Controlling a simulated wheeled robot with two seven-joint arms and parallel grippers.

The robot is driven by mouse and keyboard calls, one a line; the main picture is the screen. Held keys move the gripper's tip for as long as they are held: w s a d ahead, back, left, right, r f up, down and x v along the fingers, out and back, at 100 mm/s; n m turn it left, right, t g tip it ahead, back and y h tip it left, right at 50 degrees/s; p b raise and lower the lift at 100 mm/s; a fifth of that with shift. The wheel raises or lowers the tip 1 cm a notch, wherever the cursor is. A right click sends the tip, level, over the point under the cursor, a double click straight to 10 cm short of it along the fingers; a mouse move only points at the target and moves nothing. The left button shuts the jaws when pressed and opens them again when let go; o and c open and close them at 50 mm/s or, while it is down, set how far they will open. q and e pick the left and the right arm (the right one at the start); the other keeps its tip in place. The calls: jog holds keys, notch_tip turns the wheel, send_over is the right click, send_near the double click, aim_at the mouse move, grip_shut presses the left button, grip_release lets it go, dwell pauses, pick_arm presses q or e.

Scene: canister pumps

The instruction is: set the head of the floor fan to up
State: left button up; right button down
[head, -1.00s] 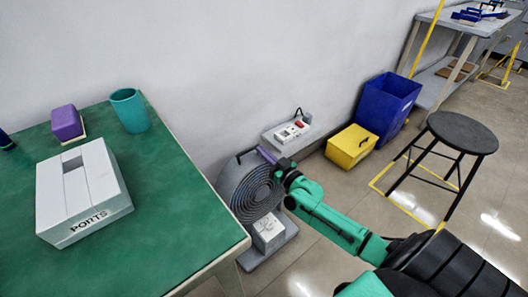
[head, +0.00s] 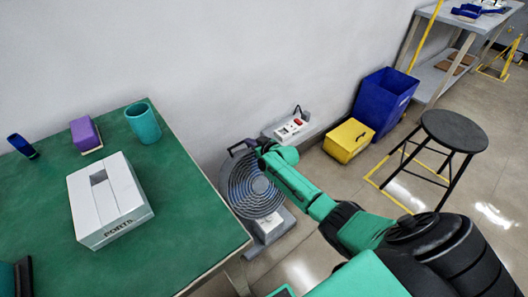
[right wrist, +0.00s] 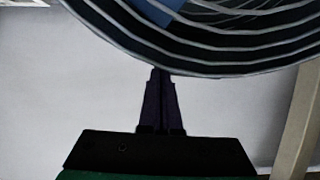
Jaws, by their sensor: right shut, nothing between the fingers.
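The floor fan's round grey head (head: 252,190) stands on the floor right of the green table, its grille turned obliquely up toward the head camera. Its base (head: 270,228) is below, partly hidden by the head. My right gripper (head: 238,151) is at the top edge of the fan head, its fingertips small and dark there. In the right wrist view the dark fingers (right wrist: 161,95) are shut with nothing between them. Their tips end at the rim of the fan's curved grille (right wrist: 200,55); whether they touch it I cannot tell.
The green table (head: 190,215) holds a white PORTS box (head: 100,195), a teal cup (head: 143,122) and a purple block (head: 84,133). A socket unit (head: 290,128), yellow box (head: 348,141), blue bin (head: 383,100) and black stool (head: 453,131) stand to the right.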

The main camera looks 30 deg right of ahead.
jog(key=shift+w+f+b, duration=0.35)
jog(key=shift+w+f, duration=0.05)
jog(key=shift+w, duration=0.05)
pick_arm(q)
jog(key=shift+w+d+r, duration=0.25)
jog(key=shift+w+r, duration=0.7)
jog(key=shift+w, duration=0.05)
pick_arm(e)
jog(key=shift+w+r, duration=0.1)
jog(key=shift+w, duration=0.05)
